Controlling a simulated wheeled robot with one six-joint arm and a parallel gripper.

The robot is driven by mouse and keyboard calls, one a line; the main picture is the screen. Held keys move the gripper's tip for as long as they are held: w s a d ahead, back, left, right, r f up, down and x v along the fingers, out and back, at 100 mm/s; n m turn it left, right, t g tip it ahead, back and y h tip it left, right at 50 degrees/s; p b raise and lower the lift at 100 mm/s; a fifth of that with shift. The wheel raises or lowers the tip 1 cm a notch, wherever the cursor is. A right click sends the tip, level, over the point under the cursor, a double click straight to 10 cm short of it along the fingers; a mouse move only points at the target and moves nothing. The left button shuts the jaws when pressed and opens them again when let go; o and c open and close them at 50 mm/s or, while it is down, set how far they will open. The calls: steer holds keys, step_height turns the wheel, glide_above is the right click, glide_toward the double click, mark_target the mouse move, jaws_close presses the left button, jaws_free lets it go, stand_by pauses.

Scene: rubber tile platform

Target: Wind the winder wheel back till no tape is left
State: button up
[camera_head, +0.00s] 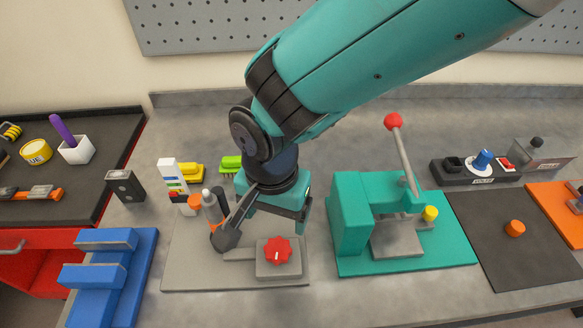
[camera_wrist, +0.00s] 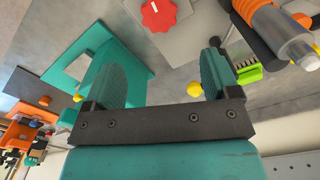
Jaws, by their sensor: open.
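A red lobed knob (camera_head: 277,251) with a white mark sits on a grey block on a flat grey base plate (camera_head: 190,275); it also shows at the top of the wrist view (camera_wrist: 160,14). I cannot tell for certain whether this is the winder wheel, and I make out no tape. A grey and orange cylinder (camera_head: 211,207) stands on the same plate, left of the knob; it is large in the wrist view (camera_wrist: 275,28). My gripper (camera_head: 272,203) is open above the plate, behind the knob and apart from it. Its two teal fingers (camera_wrist: 164,72) hold nothing between them.
A teal lever press (camera_head: 350,222) with a red ball handle stands right of the plate. Blue steps (camera_head: 110,262) stand to the left. A white striped block (camera_head: 171,174), a yellow item (camera_head: 191,172) and a green brush (camera_head: 230,163) lie behind. A dark mat (camera_head: 490,250) is far right.

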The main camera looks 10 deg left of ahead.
mark_target(278, 246)
step_height(278, 246, down, 11)
steer(key=shift+r+p, duration=0.1)
steer(key=shift+p, duration=0.75)
steer(key=c, duration=0.9)
